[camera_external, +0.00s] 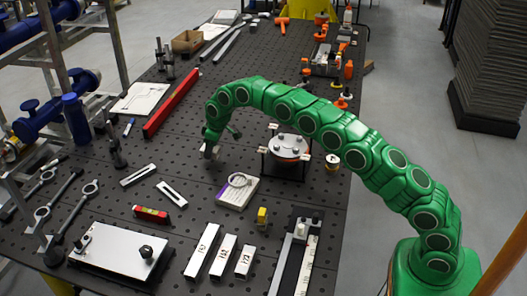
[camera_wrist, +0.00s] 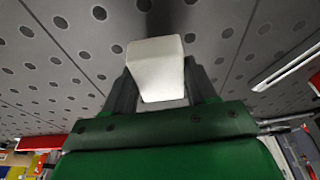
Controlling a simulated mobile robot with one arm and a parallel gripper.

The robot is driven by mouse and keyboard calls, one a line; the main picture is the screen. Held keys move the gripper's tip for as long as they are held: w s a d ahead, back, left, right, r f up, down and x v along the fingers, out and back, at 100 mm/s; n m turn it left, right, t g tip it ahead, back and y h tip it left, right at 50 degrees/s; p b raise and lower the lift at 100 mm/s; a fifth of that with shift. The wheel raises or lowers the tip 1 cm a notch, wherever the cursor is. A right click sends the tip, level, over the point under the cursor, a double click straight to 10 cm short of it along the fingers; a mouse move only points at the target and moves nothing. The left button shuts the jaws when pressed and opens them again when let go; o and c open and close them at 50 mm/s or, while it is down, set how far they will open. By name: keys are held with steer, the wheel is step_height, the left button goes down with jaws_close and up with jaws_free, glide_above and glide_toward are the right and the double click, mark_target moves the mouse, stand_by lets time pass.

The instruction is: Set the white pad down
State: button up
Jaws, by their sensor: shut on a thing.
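My green arm reaches over the perforated dark table (camera_external: 190,175), and my gripper (camera_external: 210,149) points down near the middle of it. In the wrist view the two dark fingers of my gripper (camera_wrist: 160,82) are shut on the white pad (camera_wrist: 156,62), a pale tapered block that sticks out beyond the fingertips. In the external view the pad is small and mostly hidden at the fingertips. I cannot tell whether it touches the table or hangs just above it.
A black fixture with a round metal flange (camera_external: 288,146) stands right of my gripper. A long red bar (camera_external: 172,103) lies to the left. A notepad with a ring (camera_external: 238,191) and slotted bars (camera_external: 172,194) lie nearer the front. Bare perforated table surrounds the gripper.

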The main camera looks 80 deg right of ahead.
steer(key=shift+w+d+f, duration=0.1)
steer(key=shift+w+f, duration=0.1)
steer(key=shift+f, duration=1.6)
steer(key=shift+f, duration=0.1)
steer(key=o, duration=1.1)
